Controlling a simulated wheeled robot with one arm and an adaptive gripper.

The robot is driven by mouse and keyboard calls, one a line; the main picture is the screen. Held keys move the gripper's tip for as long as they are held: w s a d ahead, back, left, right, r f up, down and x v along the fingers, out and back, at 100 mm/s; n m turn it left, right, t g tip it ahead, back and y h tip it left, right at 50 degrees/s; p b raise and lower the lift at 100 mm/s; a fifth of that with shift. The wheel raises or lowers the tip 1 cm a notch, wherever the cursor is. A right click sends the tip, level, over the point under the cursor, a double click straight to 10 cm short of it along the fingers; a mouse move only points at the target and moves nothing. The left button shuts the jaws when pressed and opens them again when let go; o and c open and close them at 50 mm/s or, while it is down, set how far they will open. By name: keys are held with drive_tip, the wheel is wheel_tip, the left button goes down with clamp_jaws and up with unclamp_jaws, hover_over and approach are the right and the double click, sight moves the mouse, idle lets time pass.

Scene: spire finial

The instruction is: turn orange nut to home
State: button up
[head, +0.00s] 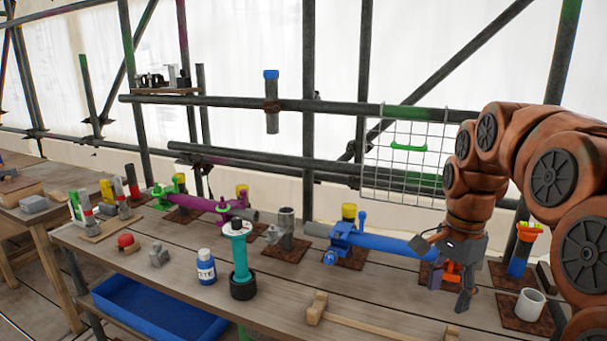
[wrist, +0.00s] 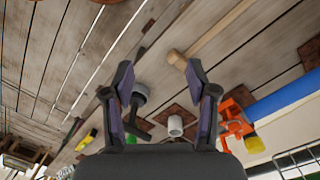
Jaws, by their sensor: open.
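An orange part (head: 453,272), which looks like the orange nut, sits at the right end of the blue pipe (head: 385,243) on the bench. My gripper (head: 452,290) points down in front of it and partly hides it in the head view. In the wrist view the orange part (wrist: 234,112) lies just outside the right finger, beside the end of the blue pipe (wrist: 288,95). My gripper (wrist: 158,98) is open, and nothing is held between its fingers. I cannot tell whether a finger touches the orange part. Any home mark is not discernible.
A white cup (head: 530,304) and a blue upright piece (head: 517,262) with an orange and yellow top stand right of my gripper. A wooden mallet (head: 317,308) lies in front. A teal flanged post (head: 241,258) and blue bottle (head: 206,268) stand left. A wire grid (head: 400,165) hangs behind.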

drive_tip(key=s+a+f+n, duration=0.2)
drive_tip(key=s+f+n, duration=0.2)
drive_tip(key=s, duration=0.4)
drive_tip(key=s+a+f+n, duration=0.3)
drive_tip(key=s+f+n, duration=0.1)
drive_tip(key=s, duration=0.5)
drive_tip(key=s+a+f+n+g, duration=0.1)
drive_tip(key=s+a+f+n, duration=0.2)
drive_tip(key=s, duration=0.6)
drive_tip(key=f+n, duration=0.1)
drive_tip(key=n, duration=0.1)
drive_tip(key=shift+s+n, duration=0.2)
drive_tip(key=shift+n, duration=0.2)
